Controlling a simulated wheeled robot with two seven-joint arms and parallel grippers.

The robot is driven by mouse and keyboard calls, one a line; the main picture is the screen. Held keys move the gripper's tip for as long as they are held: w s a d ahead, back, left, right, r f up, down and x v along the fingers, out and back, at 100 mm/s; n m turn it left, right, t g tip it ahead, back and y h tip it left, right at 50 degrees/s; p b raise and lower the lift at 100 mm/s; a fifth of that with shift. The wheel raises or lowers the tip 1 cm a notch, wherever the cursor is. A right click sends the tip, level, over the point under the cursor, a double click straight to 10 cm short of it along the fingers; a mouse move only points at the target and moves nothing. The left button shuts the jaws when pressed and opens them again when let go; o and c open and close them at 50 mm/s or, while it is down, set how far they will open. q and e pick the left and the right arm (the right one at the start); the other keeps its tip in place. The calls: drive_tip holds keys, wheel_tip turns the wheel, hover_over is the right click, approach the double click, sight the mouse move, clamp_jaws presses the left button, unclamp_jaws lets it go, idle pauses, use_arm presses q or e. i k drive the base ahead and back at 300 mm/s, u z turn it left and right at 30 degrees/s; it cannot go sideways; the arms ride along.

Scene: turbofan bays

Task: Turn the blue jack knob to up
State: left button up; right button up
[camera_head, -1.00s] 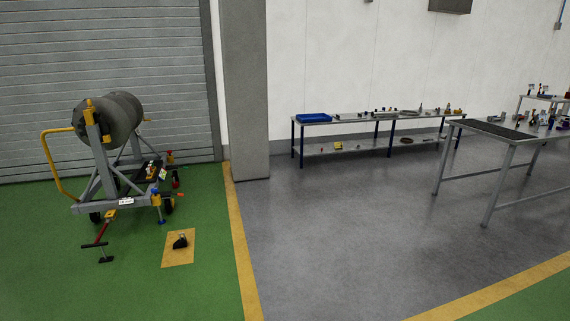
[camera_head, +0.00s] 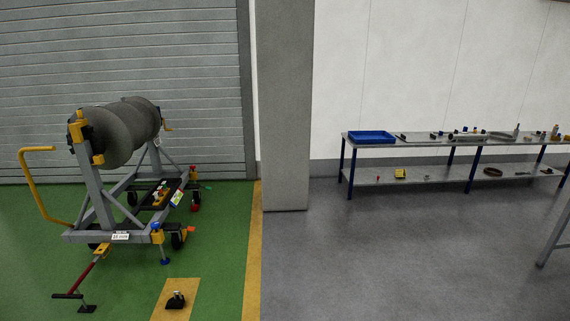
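A wheeled grey cart (camera_head: 100,200) with a yellow handle carries a large dark grey drum-shaped body (camera_head: 125,132) at the left in the head view. A blue knob (camera_head: 156,226) sits on top of a yellow jack at the cart's near right corner. A blue foot (camera_head: 165,261) is below that jack, at or close to the green floor. The knob is too small to tell which way it is turned. Neither of my grippers is in view.
A red tow bar (camera_head: 82,278) reaches from the cart towards the front left. A black chock (camera_head: 176,300) lies on a yellow floor patch. A grey pillar (camera_head: 285,110) stands right of the cart. A bench with a blue tray (camera_head: 371,137) stands beyond. The grey floor between is clear.

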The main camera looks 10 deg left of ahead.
sight(154, 226)
drive_tip(key=u, duration=0.6)
drive_tip(key=i, duration=2.2)
drive_tip(key=u, duration=0.7)
drive_tip(key=i, duration=0.4)
drive_tip(key=u, duration=0.15)
drive_tip(key=k, duration=0.35)
